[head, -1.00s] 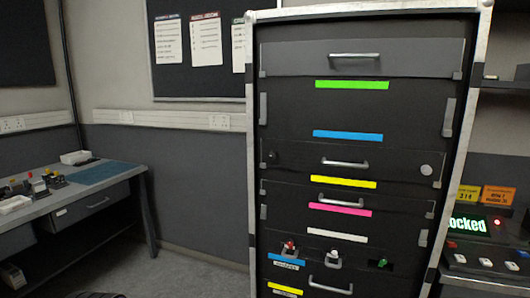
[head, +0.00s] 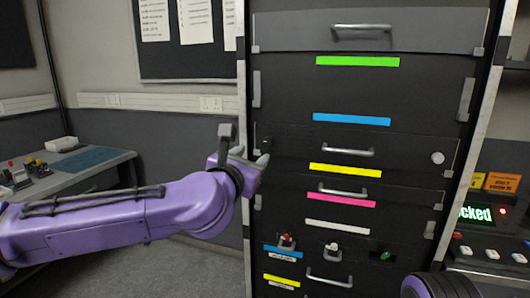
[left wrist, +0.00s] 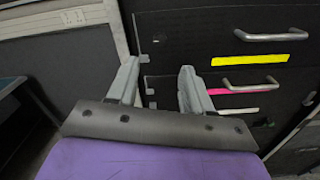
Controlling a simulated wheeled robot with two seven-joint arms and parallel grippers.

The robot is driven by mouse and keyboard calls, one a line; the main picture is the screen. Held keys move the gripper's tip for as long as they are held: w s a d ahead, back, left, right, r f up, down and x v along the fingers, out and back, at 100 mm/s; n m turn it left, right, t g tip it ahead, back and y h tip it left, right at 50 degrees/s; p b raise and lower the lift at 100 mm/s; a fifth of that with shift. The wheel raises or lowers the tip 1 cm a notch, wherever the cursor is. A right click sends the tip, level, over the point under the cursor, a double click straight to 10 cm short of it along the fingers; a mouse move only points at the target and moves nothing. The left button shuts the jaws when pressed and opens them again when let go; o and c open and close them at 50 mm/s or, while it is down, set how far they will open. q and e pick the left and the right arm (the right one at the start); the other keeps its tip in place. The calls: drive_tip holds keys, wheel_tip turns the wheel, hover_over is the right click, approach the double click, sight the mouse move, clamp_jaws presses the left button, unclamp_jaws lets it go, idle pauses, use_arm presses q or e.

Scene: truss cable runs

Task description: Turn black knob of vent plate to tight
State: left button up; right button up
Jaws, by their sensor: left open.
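A dark plate (head: 400,150) with a bar handle (head: 347,152) is set in the rack, with a black knob (head: 265,143) at its left end and a white knob (head: 437,157) at its right end. The black knob is small and dark, and its turn position cannot be read. My left gripper (head: 256,158) is open and empty at the rack's left edge, just below and left of the black knob. In the left wrist view its two grey fingers (left wrist: 158,72) stand apart, pointing at the rack's left side.
The rack (head: 243,220) has a pale metal edge and several drawers with coloured strips. A desk (head: 95,170) stands at left. A lit console (head: 488,235) stands at right. Part of my right arm shows at bottom right, its gripper out of frame.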

sight(268, 141)
use_arm(q)
drive_tip(key=p+x, duration=0.3)
drive_tip(key=x, duration=0.6)
drive_tip(key=shift+w+d+r, duration=0.15)
drive_tip(key=shift+w, duration=0.1)
drive_tip(key=shift+w+d, duration=0.15)
drive_tip(key=shift+w, duration=0.4)
clamp_jaws()
